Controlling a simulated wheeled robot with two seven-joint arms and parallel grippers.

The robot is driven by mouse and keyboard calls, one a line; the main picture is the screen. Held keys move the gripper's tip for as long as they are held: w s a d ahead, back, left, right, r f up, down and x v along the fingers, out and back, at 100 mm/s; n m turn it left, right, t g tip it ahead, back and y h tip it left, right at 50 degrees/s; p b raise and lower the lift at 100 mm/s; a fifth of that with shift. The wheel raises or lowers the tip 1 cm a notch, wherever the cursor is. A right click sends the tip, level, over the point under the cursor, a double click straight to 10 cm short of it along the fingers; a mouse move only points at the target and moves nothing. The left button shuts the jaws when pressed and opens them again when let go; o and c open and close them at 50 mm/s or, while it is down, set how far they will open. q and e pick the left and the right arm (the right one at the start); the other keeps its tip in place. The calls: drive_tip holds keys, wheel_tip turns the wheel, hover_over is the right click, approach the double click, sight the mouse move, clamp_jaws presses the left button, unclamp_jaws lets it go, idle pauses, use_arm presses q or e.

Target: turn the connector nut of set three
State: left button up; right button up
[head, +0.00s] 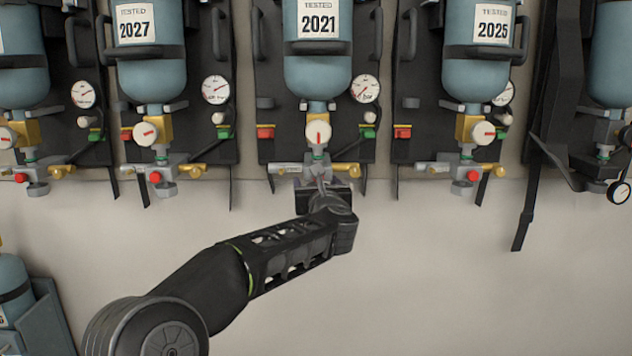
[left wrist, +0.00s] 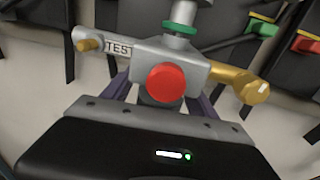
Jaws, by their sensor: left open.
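Set three, taken as the third from the left, has a blue cylinder (head: 318,70) labelled 2021 hanging on a dark backplate. Below it is a grey valve block with a gold fitting (head: 346,169) on its right. In the left wrist view the block (left wrist: 192,68) carries a red button (left wrist: 165,82), a TEST label and a gold fitting (left wrist: 240,84). A dark grey round part under the button, perhaps the connector nut (left wrist: 148,101), is mostly hidden. My left gripper (head: 322,182) is open just below the block, its fingers at either side of that part; contact cannot be told.
Similar sets hang left and right, labelled 2027 (head: 150,75) and 2025 (head: 478,75), with more at both edges. Black straps (head: 527,215) dangle below them. Another blue cylinder (head: 12,285) stands lower left. The wall below the sets is clear at right.

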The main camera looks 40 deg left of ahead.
use_arm(q)
drive_tip(key=c, duration=1.4)
